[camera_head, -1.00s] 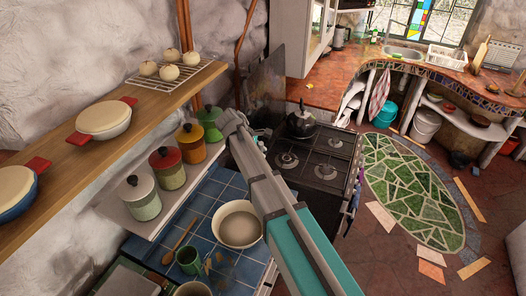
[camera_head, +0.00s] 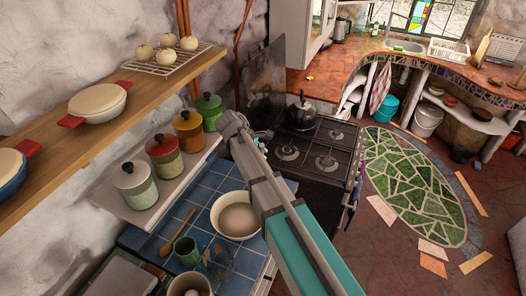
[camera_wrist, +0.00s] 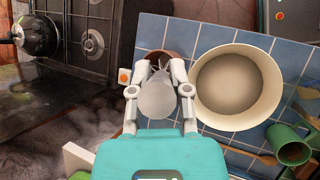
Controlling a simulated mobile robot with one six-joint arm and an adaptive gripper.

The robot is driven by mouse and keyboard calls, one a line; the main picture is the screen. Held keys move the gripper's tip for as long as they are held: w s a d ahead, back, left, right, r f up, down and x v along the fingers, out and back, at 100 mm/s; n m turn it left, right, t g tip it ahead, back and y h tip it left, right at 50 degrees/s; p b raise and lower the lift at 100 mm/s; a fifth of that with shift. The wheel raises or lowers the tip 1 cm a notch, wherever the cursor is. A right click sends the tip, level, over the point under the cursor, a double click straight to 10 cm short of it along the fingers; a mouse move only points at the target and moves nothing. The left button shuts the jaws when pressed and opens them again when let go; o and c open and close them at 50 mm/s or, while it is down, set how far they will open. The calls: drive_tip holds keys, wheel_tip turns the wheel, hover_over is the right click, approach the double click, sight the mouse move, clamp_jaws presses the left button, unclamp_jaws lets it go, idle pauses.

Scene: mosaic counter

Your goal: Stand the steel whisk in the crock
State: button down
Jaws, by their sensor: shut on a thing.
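My gripper (camera_wrist: 159,88) is shut on a pale grey, rounded thing, taken to be the steel whisk (camera_wrist: 157,101), seen nearly end-on with thin strands between the fingertips. In the head view my gripper (camera_head: 236,124) is above the blue-tiled counter, and the whisk is mostly hidden by the arm. A round reddish-brown rim (camera_wrist: 150,57) shows partly behind the fingertips in the wrist view; it may be the crock, but I cannot tell. A wide cream bowl (camera_wrist: 273,84) stands just right of the gripper there, and it also shows in the head view (camera_head: 219,222).
A green mug (camera_wrist: 291,149) stands beside the bowl, with a wooden spoon (camera_head: 177,232) nearby. Lidded canisters (camera_head: 166,158) line a low shelf on the left, under a wooden shelf (camera_head: 140,92). The stove (camera_head: 322,150) with a dark kettle (camera_head: 302,113) is beyond the gripper.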

drive_tip(key=shift+s+f+b, duration=0.15)
drive_tip(key=shift+f+b, duration=0.35)
drive_tip(key=shift+f, duration=0.15)
drive_tip(key=shift+w+a+f+b, duration=0.1)
drive_tip(key=shift+w+f+b, duration=0.4)
drive_tip(key=shift+f+b, duration=1.1)
drive_tip(key=shift+w+a+f+b, duration=0.1)
drive_tip(key=shift+w+f+b, duration=0.4)
drive_tip(key=shift+f+b, duration=1.05)
drive_tip(key=shift+w+a+f+b, duration=0.1)
drive_tip(key=shift+w+f+b, duration=0.4)
drive_tip(key=shift+f+b, duration=1.1)
drive_tip(key=c, duration=0.5)
unclamp_jaws()
drive_tip(key=o, duration=0.5)
drive_tip(key=shift+r, duration=0.1)
